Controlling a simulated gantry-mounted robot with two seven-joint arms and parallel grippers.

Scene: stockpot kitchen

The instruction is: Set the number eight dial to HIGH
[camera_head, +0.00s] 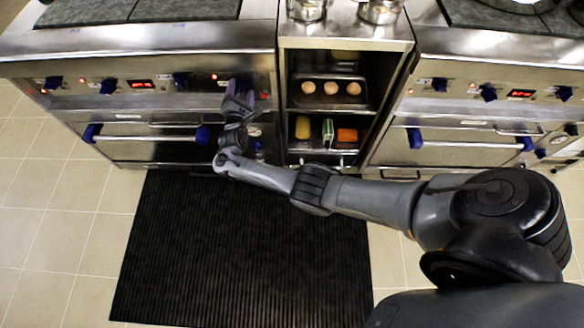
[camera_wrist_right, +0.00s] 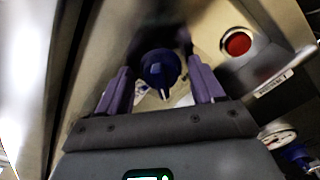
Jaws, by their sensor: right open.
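My right gripper (camera_head: 239,98) is at the right end of the left range's control panel. In the right wrist view, my right gripper (camera_wrist_right: 159,68) is open, with one purple finger on each side of a blue dial (camera_wrist_right: 160,70). The dial's pointer tip points down toward the palm. I cannot tell whether the fingers touch it. In the head view the gripper hides most of this dial. Its number and setting marks are too small to read. My left gripper is not in view.
A red button or light (camera_wrist_right: 237,43) is right of the dial, with a gauge (camera_wrist_right: 277,137) lower down. Other blue dials (camera_head: 181,80) line the panel. An oven handle (camera_head: 146,138) runs below. A shelf unit (camera_head: 283,100) with eggs stands right of the left range.

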